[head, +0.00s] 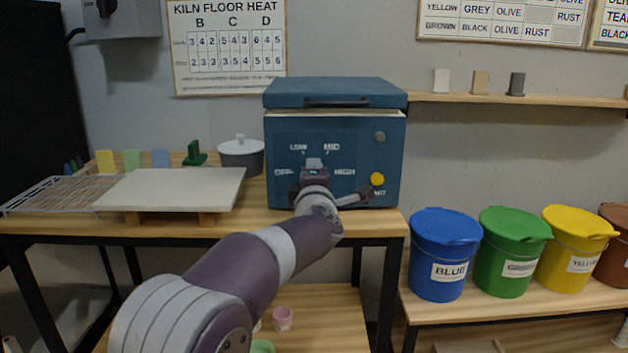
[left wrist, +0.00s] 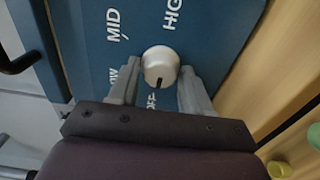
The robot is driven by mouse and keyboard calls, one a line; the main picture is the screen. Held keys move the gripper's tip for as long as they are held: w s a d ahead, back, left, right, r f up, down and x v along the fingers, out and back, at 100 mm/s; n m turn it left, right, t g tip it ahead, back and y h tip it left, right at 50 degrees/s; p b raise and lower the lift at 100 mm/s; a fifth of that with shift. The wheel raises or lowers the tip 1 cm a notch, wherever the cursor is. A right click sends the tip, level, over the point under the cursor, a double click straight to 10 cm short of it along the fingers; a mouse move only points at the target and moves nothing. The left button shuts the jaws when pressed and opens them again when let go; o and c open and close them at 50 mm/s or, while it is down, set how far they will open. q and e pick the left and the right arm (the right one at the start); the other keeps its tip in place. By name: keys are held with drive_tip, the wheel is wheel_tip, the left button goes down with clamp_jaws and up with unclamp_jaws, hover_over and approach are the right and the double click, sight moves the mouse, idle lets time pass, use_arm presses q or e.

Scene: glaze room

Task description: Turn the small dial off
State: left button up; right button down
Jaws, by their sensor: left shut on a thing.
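The blue kiln (head: 394,160) stands on the table with a dial panel on its front. The small dial is a silver round knob (left wrist: 161,62), partly showing in the head view (head: 314,162). Its dark mark points down in the left wrist view, toward a partly hidden label ending in what looks like "FF". MID, HIGH and a partly covered LOW label stand around it. My left gripper (head: 313,174) is at the panel, its fingers on either side of the knob in the left wrist view (left wrist: 160,80), shut on it. My right gripper is not in view.
A yellow button (head: 377,179) and a grey round fitting (head: 379,137) are on the kiln's right side. A white slab (head: 170,190), a wire rack (head: 55,194) and a lidded pot (head: 240,155) stand left. Coloured buckets (head: 438,255) stand on a low bench right.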

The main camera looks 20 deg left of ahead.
use_arm(q)
drive_tip(key=o, duration=0.9)
drive_tip(key=p+v, duration=0.1)
drive_tip(key=v, duration=1.1)
drive_tip(key=shift+s+d, duration=0.1)
drive_tip(key=shift+s, duration=0.25)
